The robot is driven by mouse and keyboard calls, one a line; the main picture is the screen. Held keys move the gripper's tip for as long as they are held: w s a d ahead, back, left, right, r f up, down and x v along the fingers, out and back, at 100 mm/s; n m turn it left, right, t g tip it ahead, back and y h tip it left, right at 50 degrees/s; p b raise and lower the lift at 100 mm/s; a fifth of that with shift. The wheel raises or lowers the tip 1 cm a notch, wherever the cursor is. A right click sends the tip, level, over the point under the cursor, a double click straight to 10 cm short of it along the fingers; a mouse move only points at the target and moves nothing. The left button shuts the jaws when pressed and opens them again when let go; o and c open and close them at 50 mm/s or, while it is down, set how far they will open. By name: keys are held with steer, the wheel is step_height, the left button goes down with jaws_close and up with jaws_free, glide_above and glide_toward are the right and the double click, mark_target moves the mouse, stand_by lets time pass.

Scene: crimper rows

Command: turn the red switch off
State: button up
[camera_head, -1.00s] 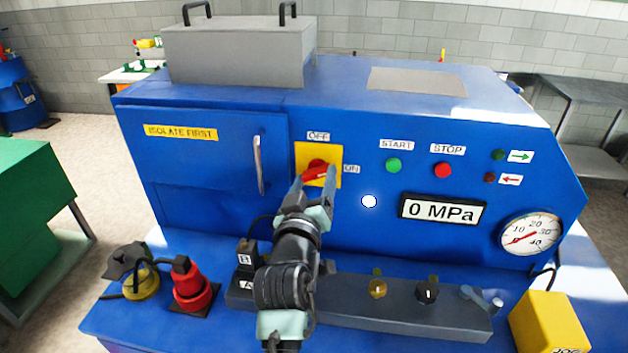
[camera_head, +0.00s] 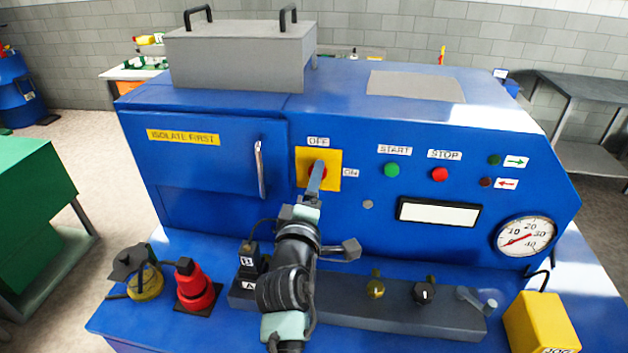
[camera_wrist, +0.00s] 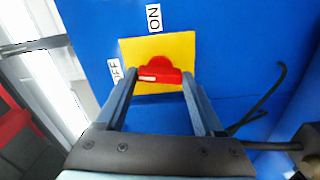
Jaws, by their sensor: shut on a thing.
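The red switch (camera_head: 311,171) sits on a yellow square plate (camera_head: 303,154) on the front of the blue machine. The OFF label (camera_head: 318,141) is above the plate and the ON label (camera_head: 351,173) is to its right. My gripper (camera_head: 318,168) covers much of the switch in the head view. In the wrist view, my gripper (camera_wrist: 160,75) is shut on the red switch handle (camera_wrist: 160,75), one finger at each end. The handle's white mark is at its left end, on the side of the OFF label (camera_wrist: 115,70).
START (camera_head: 391,170) and STOP (camera_head: 440,174) buttons are right of the switch. The display (camera_head: 439,213) is blank and the small lamp (camera_head: 368,204) is grey. A door handle (camera_head: 260,168) is at left. A control bar (camera_head: 380,304) with knobs and a yellow box (camera_head: 541,322) stand in front.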

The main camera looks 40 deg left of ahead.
steer(key=shift+n+p, duration=0.4)
steer(key=shift+n, duration=0.7)
steer(key=o, duration=1.4)
steer(key=shift+s, duration=0.1)
steer(key=shift+b+v, duration=1.7)
steer(key=shift+v, duration=4.75)
